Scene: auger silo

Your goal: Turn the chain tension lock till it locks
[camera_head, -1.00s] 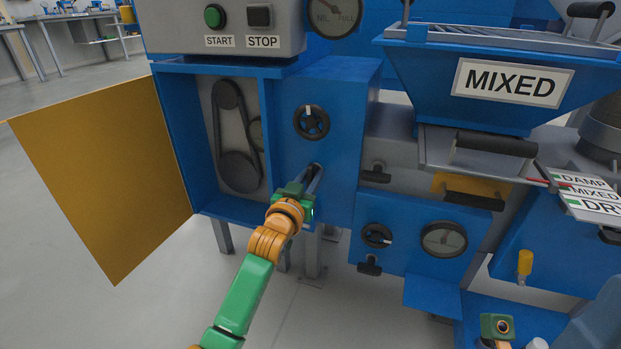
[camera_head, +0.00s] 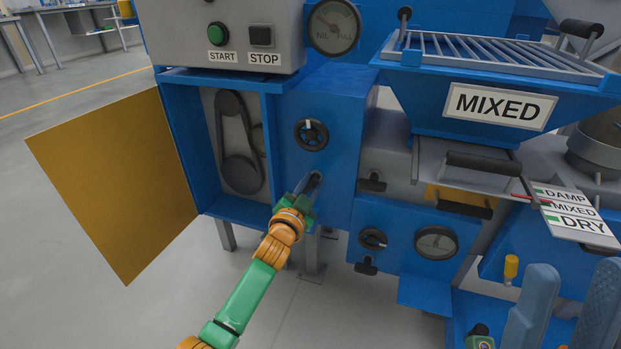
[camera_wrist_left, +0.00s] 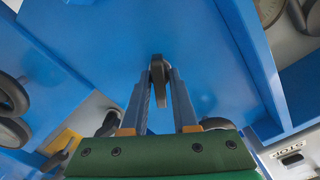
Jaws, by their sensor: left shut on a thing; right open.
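The chain tension lock (camera_wrist_left: 158,88) shows in the left wrist view as a dark grey handle on the blue panel. My left gripper (camera_wrist_left: 158,95) has its fingers on both sides of this handle and is shut on it. In the head view my left gripper (camera_head: 309,188) is at the blue panel, below the black knob with a white mark; its fingers and wrist hide most of the lock there. My right gripper (camera_head: 568,305) shows at the lower right, close to the camera, with its two blue-grey fingers apart and nothing visible between them.
Left of the lock is an open compartment with a dark chain or belt loop (camera_head: 238,142); its yellow door (camera_head: 115,185) stands open. The black knob (camera_head: 311,133) is just above my left gripper. A dial (camera_head: 436,243) and small knob (camera_head: 373,238) sit to the right.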

